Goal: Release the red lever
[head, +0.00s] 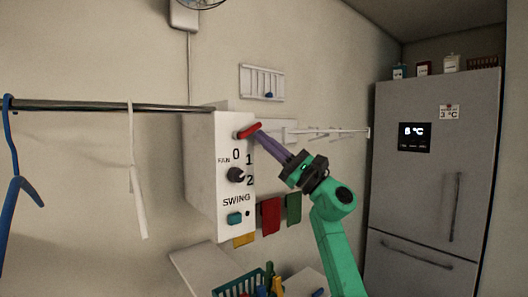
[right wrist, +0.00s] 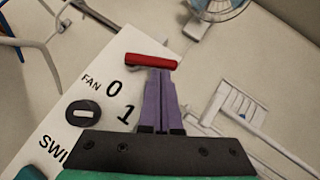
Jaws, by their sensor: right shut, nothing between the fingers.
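The red lever (head: 249,130) is a short red bar near the top of the white control box (head: 205,165). In the right wrist view the red lever (right wrist: 150,61) lies across the tips of my right gripper (right wrist: 155,72). My right gripper (head: 260,137) has purple fingers that are shut, with nothing between them. Its fingertips are at the lever's right end in the head view, close to or touching it; I cannot tell which. My left gripper is not in view.
The box carries a black fan knob (head: 236,175) and a teal swing button (head: 235,218). A metal rail (head: 90,106) with hangers runs left of the box. A white wall rack (head: 310,131) is behind my right gripper. A fridge (head: 430,180) stands at right.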

